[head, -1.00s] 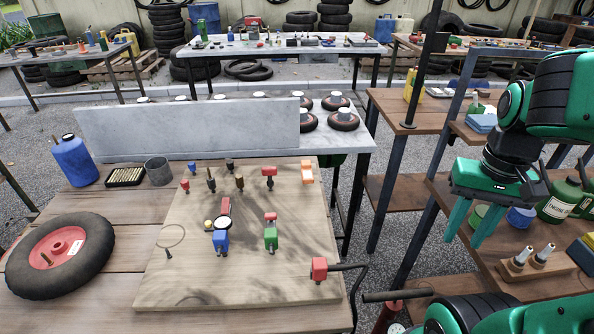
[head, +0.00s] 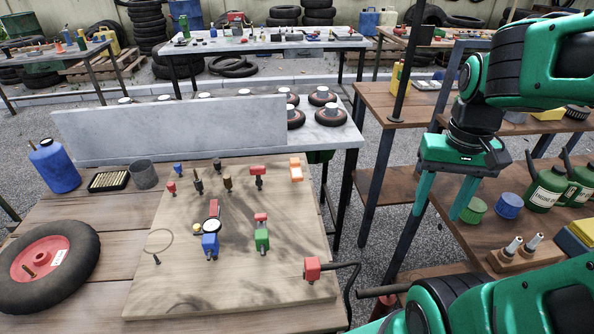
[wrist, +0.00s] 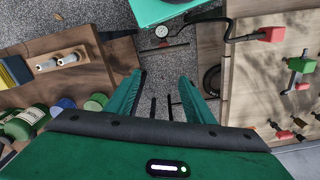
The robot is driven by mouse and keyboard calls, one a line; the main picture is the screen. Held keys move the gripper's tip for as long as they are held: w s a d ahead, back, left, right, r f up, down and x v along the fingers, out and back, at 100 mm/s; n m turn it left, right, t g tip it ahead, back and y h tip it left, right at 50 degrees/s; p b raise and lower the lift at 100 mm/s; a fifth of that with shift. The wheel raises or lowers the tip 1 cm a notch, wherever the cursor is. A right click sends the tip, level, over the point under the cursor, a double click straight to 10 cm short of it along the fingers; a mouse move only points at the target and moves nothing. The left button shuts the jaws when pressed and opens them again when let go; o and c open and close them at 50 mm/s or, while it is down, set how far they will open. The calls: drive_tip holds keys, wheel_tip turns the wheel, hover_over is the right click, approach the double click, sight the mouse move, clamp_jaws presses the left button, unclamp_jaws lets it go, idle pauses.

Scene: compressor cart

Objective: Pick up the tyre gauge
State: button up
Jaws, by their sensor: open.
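The likely tyre gauge (head: 212,226) lies on the wooden board (head: 290,255), a round white dial with a dark rim and a red part above it. A blue block with a short stub sits directly below the dial; I cannot tell whether they are joined. My gripper (head: 440,212) hangs to the right of the board, over the gap beside the right-hand shelves, fingers pointing down. It is open and empty, well apart from the gauge.
Several coloured fittings stand on the board, including a green block (head: 262,238) and a red block (head: 312,269) with a black hose. A wheel (head: 45,262) lies at left. A marble slab (head: 170,133) stands behind. Shelves with bottles (head: 545,188) are at right.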

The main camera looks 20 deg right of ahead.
drive_tip(key=w+a+r+n+h, duration=0.1)
drive_tip(key=w+a+r, duration=0.1)
drive_tip(key=w, duration=1.1)
drive_tip(key=n+y, duration=0.1)
drive_tip(key=n, duration=0.2)
hover_over(295, 161)
drive_tip(key=f, duration=0.3)
drive_tip(key=shift+w+a, duration=0.15)
drive_tip(key=shift+w, duration=0.05)
drive_tip(key=shift+w+a+f, duration=0.1)
drive_tip(key=shift+a+f, duration=0.05)
drive_tip(key=shift+f, duration=0.15)
wheel_tip(295, 161, down, 5)
drive_tip(key=shift+s+d+f, duration=0.15)
drive_tip(key=shift+f, duration=1.2)
drive_tip(key=shift+s+d+f, duration=0.1)
drive_tip(key=shift+d+f, duration=0.05)
drive_tip(key=shift+f, duration=1.2)
drive_tip(key=c, duration=1)
